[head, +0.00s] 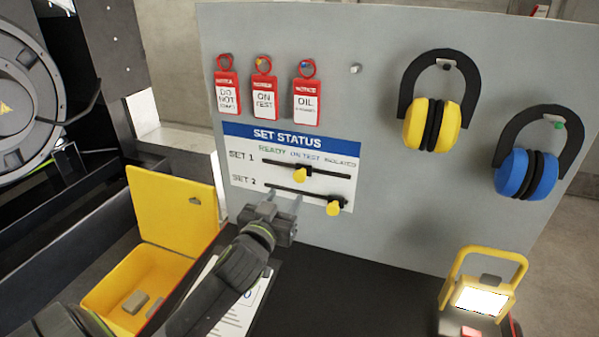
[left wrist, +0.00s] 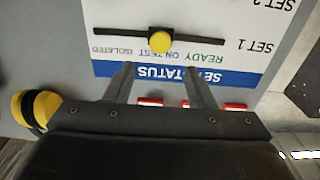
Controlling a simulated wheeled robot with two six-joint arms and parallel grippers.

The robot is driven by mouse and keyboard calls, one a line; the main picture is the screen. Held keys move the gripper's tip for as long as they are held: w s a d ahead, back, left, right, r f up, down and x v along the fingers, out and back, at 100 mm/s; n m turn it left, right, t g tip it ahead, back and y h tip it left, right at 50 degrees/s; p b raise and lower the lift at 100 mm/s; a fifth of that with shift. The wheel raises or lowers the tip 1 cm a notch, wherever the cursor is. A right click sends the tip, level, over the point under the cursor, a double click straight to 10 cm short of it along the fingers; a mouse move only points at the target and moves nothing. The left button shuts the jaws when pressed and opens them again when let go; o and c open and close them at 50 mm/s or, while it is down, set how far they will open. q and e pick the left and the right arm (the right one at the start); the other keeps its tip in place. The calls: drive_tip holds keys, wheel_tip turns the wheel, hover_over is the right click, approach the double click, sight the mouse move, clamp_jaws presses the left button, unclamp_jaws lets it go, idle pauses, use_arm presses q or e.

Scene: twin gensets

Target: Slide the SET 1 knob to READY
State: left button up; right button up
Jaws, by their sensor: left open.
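The SET 1 knob (head: 300,174) is yellow and sits on the upper black slot of the SET STATUS panel (head: 240,172), in line with ON TEST. The READY label (head: 271,149) is to its left in the head view. In the left wrist view, which is upside down, the SET 1 knob (left wrist: 160,41) is mid-slot and READY (left wrist: 202,58) is to its right. My left gripper (head: 285,197) is open and empty before the panel. In the left wrist view its fingertips (left wrist: 156,70) straddle the knob's line, apart from it. My right gripper is out of view.
The yellow SET 2 knob (head: 333,208) sits near the right end of the lower slot. Red tags (head: 306,100) and ear defenders (head: 432,122) hang on the board. A yellow open box (head: 180,215) stands left, a work lamp (head: 480,297) right.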

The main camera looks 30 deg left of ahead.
sight(299, 177)
use_arm(q)
drive_tip(key=p+x, duration=0.1)
drive_tip(key=x, duration=0.5)
drive_tip(key=shift+a+r, duration=0.1)
drive_tip(key=p+x, duration=0.1)
drive_tip(key=x, duration=0.2)
drive_tip(key=shift+w, duration=0.2)
drive_tip(key=shift+w+a, duration=0.2)
drive_tip(key=shift+w, duration=0.4)
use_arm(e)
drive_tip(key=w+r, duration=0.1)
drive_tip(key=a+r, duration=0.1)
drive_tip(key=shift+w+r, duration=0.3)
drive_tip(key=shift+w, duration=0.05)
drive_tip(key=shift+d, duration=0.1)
